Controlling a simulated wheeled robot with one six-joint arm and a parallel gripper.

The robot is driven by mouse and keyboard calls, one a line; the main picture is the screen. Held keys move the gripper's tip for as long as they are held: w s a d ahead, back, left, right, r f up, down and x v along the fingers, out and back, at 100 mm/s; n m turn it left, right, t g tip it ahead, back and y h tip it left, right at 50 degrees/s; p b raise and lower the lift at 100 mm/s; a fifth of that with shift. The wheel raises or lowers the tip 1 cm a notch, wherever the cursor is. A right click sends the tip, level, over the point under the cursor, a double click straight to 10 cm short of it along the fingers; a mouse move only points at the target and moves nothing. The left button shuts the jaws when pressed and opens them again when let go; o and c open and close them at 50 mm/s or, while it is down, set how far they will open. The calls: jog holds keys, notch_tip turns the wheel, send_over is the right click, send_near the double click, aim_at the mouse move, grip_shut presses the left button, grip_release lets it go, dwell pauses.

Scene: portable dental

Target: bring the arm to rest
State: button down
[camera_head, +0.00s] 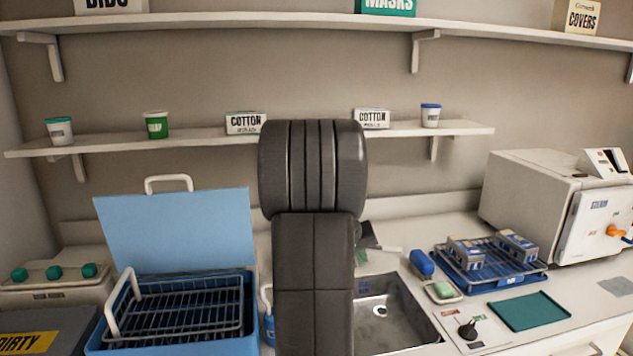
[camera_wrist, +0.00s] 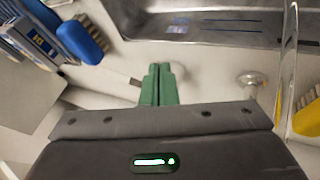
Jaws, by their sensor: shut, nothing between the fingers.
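My gripper (camera_wrist: 158,75) shows in the wrist view with its two green fingers together and nothing between them. It is over the pale counter behind the steel sink (camera_wrist: 215,22). In the head view my dark arm stands upright in the middle and hides most of the gripper. Only a dark piece and a bit of green show to the right of the arm, behind the sink (camera_head: 395,312).
A blue tub (camera_head: 215,338) with a wire basket (camera_head: 180,310) stands left. Right of the sink are a blue brush (camera_head: 421,263), a blue rack (camera_head: 508,283) with boxed packs, a green mat (camera_head: 528,311) and a white sterilizer (camera_head: 530,210). Shelves (camera_head: 210,143) hang behind.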

jog(key=v, duration=0.8)
jog(key=shift+s+r, duration=0.2)
jog(key=shift+r, duration=0.25)
